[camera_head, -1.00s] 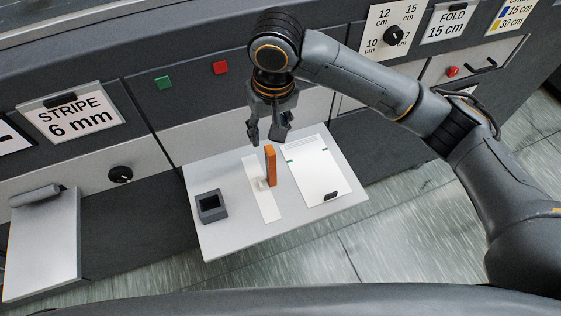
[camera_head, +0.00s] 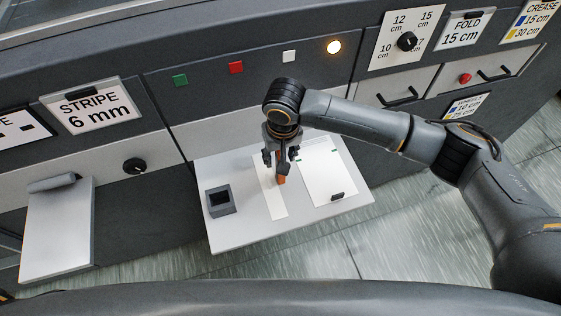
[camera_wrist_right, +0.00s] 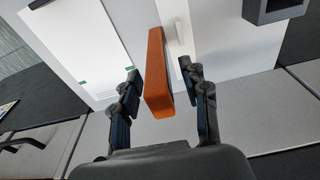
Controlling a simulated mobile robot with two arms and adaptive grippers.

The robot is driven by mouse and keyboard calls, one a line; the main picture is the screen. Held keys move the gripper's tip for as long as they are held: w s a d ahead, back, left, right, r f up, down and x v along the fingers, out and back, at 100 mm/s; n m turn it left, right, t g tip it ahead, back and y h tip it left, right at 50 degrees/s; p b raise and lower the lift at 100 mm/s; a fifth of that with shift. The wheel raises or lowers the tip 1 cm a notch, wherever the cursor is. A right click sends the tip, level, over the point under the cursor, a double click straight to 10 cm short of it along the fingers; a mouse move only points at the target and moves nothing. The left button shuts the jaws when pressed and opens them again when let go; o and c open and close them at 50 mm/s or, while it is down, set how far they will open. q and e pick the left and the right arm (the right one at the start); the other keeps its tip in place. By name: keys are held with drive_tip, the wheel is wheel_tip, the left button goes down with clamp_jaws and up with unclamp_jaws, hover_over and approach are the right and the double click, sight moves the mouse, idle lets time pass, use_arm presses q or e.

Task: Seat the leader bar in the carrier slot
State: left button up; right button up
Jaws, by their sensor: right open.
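The orange bar (camera_head: 281,180) is upright at the right edge of a white strip (camera_head: 272,204) on the light grey shelf. I take it to be the leader bar. My right gripper (camera_head: 281,159) is above it, pointing down. In the right wrist view the orange bar (camera_wrist_right: 158,75) lies between the open fingers (camera_wrist_right: 160,72), with a visible gap on both sides. A dark grey block with a square opening (camera_head: 230,207) stands on the shelf left of the strip. I cannot tell for certain which part is the carrier slot. My left gripper is not in view.
The shelf (camera_head: 240,237) also bears a white board with a black clip (camera_head: 325,180) at right. Behind it, the machine front has green (camera_head: 180,81), red (camera_head: 236,68) and white (camera_head: 289,56) buttons and a lit lamp (camera_head: 334,47). The shelf's front is clear.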

drive_tip(key=shift+f, duration=0.55)
drive_tip(key=shift+c, duration=0.2)
clamp_jaws()
drive_tip(key=shift+r, duration=0.15)
